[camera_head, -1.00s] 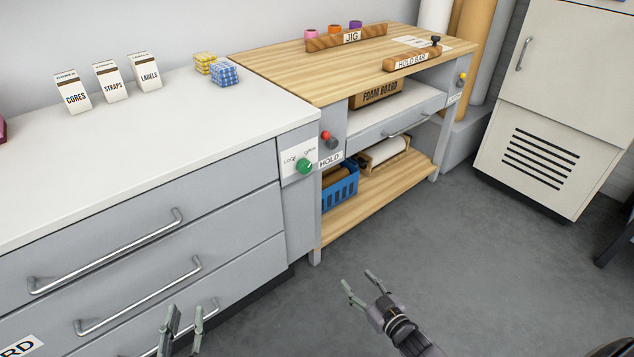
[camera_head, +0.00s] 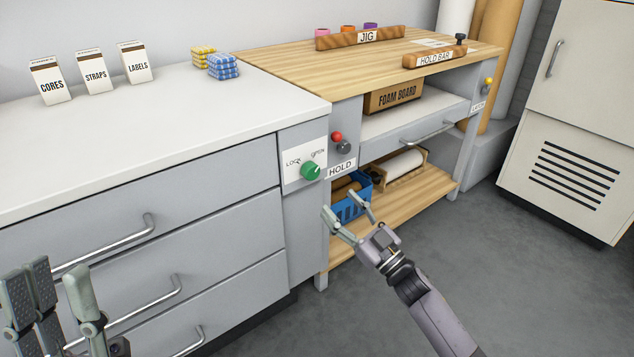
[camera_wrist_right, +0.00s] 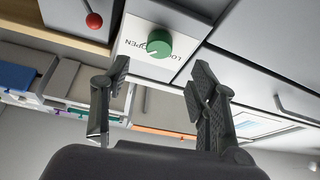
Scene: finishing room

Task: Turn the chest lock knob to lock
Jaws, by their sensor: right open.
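The green lock knob (camera_head: 311,170) is on a white plate (camera_head: 292,179) at the right end of the grey drawer chest (camera_head: 225,238). The plate reads LOCK on the left and OPEN on the right. The knob's white mark appears to point towards OPEN. In the right wrist view the knob (camera_wrist_right: 147,43) lies ahead, beyond my fingertips. My right gripper (camera_head: 339,200) is open and empty, below and right of the knob and apart from it. My left gripper (camera_head: 58,271) is open at the lower left, in front of the drawers.
Right of the plate are a red ball-topped control (camera_head: 337,137) and the HOLD label (camera_head: 341,168). The wooden workbench (camera_head: 290,64) adjoins the chest, with a blue basket (camera_head: 348,203) on its lower shelf. Drawer handles (camera_head: 130,310) stick out at left. The floor at right is clear.

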